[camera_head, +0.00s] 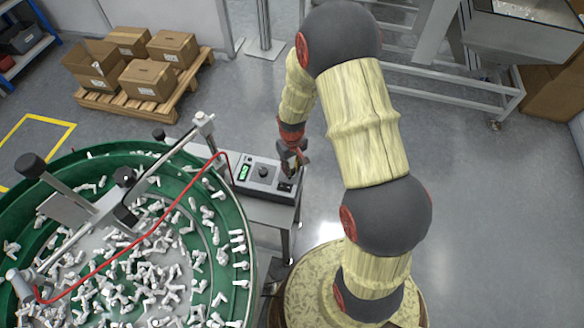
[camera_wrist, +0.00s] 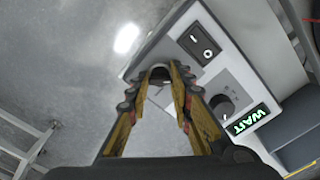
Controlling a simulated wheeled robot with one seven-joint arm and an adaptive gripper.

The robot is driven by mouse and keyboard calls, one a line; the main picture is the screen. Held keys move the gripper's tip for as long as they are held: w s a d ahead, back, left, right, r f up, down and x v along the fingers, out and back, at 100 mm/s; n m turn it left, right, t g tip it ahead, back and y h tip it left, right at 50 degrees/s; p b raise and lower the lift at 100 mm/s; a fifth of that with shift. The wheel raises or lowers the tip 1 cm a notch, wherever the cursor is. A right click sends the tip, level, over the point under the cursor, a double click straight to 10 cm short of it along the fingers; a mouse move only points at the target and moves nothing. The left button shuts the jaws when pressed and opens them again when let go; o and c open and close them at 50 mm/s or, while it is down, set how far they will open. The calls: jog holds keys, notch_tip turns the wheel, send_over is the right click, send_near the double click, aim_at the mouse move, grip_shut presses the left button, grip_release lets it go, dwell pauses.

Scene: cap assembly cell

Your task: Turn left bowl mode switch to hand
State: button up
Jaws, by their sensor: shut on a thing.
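The bowl's control box (camera_head: 258,186) is a pale box with a dark-edged panel, beside the green bowl. Its panel fills the upper right of the wrist view (camera_wrist: 226,72). My gripper (camera_head: 294,170) reaches down to the box's right end. In the wrist view my gripper's fingers (camera_wrist: 160,78) close around a small dark, rounded knob (camera_wrist: 160,73) near the panel's edge, seemingly the mode switch. The fingers hide most of it, so its setting cannot be read.
The panel also has a black rocker switch (camera_wrist: 201,43), a round dial (camera_wrist: 222,106) and a green display reading WAIT (camera_wrist: 247,120). The green bowl (camera_head: 236,225) full of white parts stands left. A pallet with cardboard boxes (camera_head: 148,78) stands behind; open floor (camera_head: 480,190) lies right.

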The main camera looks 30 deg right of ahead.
grip_shut()
jog(key=shift+m, duration=0.3)
jog(key=m+p, duration=0.1)
jog(key=m, duration=0.1)
jog(key=shift+m+p, duration=0.4)
jog(key=m+p, duration=0.2)
jog(key=m, duration=0.3)
jog(key=m+p, duration=0.1)
jog(key=m, duration=0.4)
jog(key=shift+m+p, duration=0.65)
jog(key=shift+m, duration=1.65)
jog(key=o, duration=0.9)
grip_release()
